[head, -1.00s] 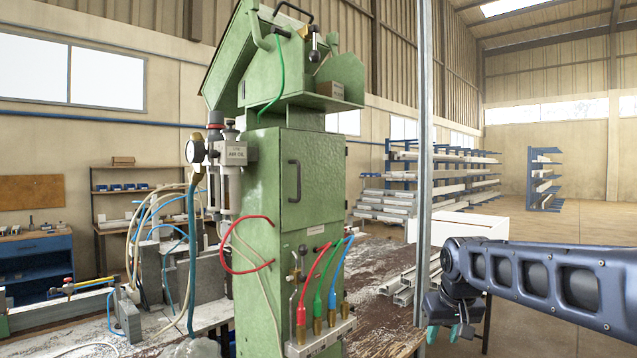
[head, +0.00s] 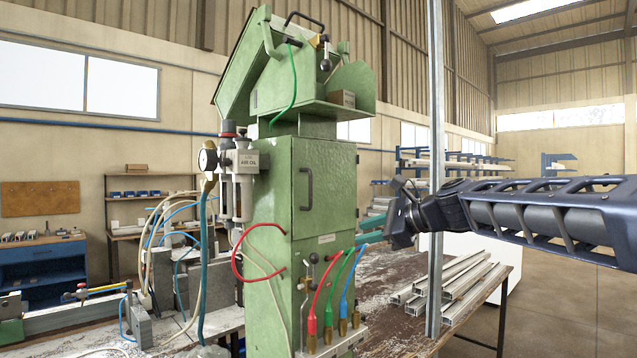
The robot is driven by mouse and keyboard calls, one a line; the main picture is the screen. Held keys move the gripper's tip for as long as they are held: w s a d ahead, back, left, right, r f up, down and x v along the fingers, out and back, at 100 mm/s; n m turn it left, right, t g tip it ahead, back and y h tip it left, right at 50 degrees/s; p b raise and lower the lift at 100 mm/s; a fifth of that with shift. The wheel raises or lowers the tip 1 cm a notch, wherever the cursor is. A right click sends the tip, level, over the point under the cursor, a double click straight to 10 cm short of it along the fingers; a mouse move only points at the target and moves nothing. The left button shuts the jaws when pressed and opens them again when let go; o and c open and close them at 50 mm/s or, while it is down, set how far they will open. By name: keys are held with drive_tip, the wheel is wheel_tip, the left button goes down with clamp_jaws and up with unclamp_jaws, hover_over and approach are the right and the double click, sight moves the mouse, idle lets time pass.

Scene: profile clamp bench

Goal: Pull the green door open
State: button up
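The green door (head: 332,195) is on the front of the upright green cabinet and looks shut in its frame. Its dark bar handle (head: 308,188) stands vertically near the door's left edge. My gripper (head: 373,228) is to the right of the cabinet, roughly level with the door's lower part. Its two teal fingers point left, toward the cabinet, and look apart with nothing between them. The gripper is clear of the handle in the picture; its depth relative to the door is hard to tell.
Red, green and blue hoses (head: 330,295) rise in front of the cabinet below the door. A thin metal post (head: 436,120) stands right of the cabinet, overlapping my arm in the picture. Metal profiles (head: 462,285) lie on the bench at right. An air-oil unit (head: 243,180) is on the cabinet's left.

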wheel_tip(320, 180, up, 11)
drive_tip(key=w+a+m+t+y, duration=0.1)
drive_tip(key=a+m+t+y, duration=0.2)
drive_tip(key=m, duration=0.4)
drive_tip(key=w+a+g, duration=0.1)
drive_tip(key=w+a, duration=0.5)
drive_tip(key=a, duration=0.2)
drive_tip(key=shift+a+y, duration=0.25)
drive_tip(key=shift+y, duration=0.05)
drive_tip(key=shift+w, duration=0.1)
clamp_jaws()
